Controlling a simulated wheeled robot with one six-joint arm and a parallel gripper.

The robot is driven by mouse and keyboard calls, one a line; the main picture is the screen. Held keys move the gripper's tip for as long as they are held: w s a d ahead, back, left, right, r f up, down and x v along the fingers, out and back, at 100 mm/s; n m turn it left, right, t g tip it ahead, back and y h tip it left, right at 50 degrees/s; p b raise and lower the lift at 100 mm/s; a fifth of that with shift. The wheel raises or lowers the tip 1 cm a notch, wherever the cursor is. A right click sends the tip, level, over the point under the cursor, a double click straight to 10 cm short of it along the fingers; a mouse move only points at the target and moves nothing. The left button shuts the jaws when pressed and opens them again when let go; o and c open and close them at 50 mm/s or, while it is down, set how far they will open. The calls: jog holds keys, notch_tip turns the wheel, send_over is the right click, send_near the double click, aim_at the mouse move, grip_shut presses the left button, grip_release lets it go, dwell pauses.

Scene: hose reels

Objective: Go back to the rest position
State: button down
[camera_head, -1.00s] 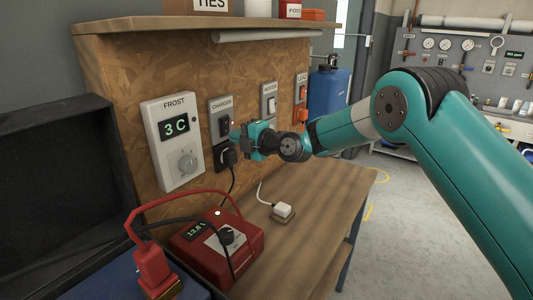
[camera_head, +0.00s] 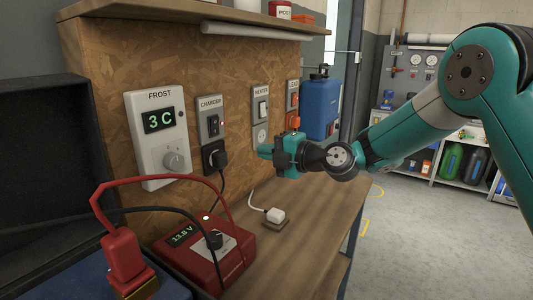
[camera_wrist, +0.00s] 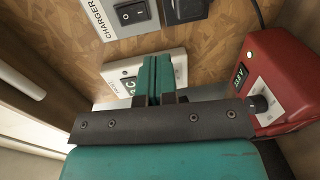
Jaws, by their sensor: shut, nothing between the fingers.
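My gripper (camera_head: 268,150) is shut and empty, held out in front of the board to the right of the charger panel (camera_head: 209,120). It stands near the lower part of the heater panel (camera_head: 261,110); I cannot tell the exact gap. In the wrist view its teal fingers (camera_wrist: 161,78) lie together, with nothing between them. The charger panel and its black switch (camera_wrist: 132,13) show beyond them there. A black plug (camera_head: 217,158) sits in the socket below the charger switch.
The frost panel (camera_head: 158,138) reads 3 C. A red charger box (camera_head: 205,252) and a white plug (camera_head: 275,215) are on the bench (camera_head: 305,235). A shelf (camera_head: 190,14) overhangs the board. A blue container (camera_head: 320,105) stands behind. Open floor lies right of the bench.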

jog(key=s+d+m+g+h, duration=0.3)
jog(key=s+m, duration=0.4)
jog(key=s, duration=0.5)
jog(key=s+d+f+m+g+h, duration=0.1)
jog(key=s+d+m+g+h, duration=0.2)
jog(key=s, duration=1)
jog(key=s+d+m+g+h, duration=0.3)
jog(key=s+d+m, duration=0.3)
jog(key=s+m, duration=0.5)
jog(key=shift+s+f+m+g+h, duration=0.3)
jog(key=shift+s+f+g, duration=0.15)
jog(key=shift+s, duration=0.4)
